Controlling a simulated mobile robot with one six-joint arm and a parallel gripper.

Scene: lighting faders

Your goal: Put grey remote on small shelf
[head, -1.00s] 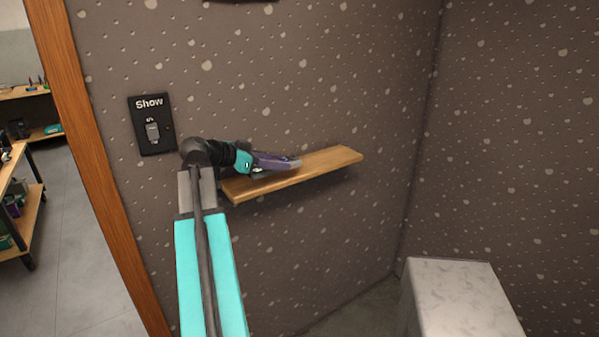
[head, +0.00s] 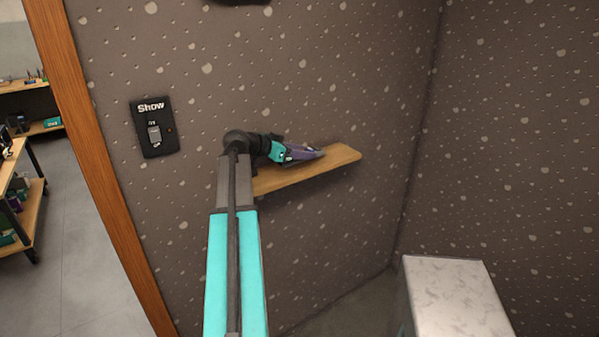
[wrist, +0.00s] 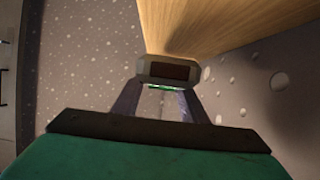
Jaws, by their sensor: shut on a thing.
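The grey remote (wrist: 168,70), a grey block with a dark panel, sits between the fingertips of my gripper in the wrist view. My gripper (head: 318,153) is shut on it, its purple fingers reaching to the right over the small shelf in the head view. The small shelf (head: 335,163) is a light wooden board on the wall; it also shows in the wrist view (wrist: 225,22), just beyond the remote. A shadow falls on the wood near the remote. I cannot tell whether the remote touches the shelf. My arm hides the shelf's left end.
A black "Show" fader panel (head: 155,127) is on the wall left of my arm. A pale block (head: 455,290) stands at the lower right. A wooden post (head: 100,170) and a cart (head: 25,205) are at the left. The shelf's right end is clear.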

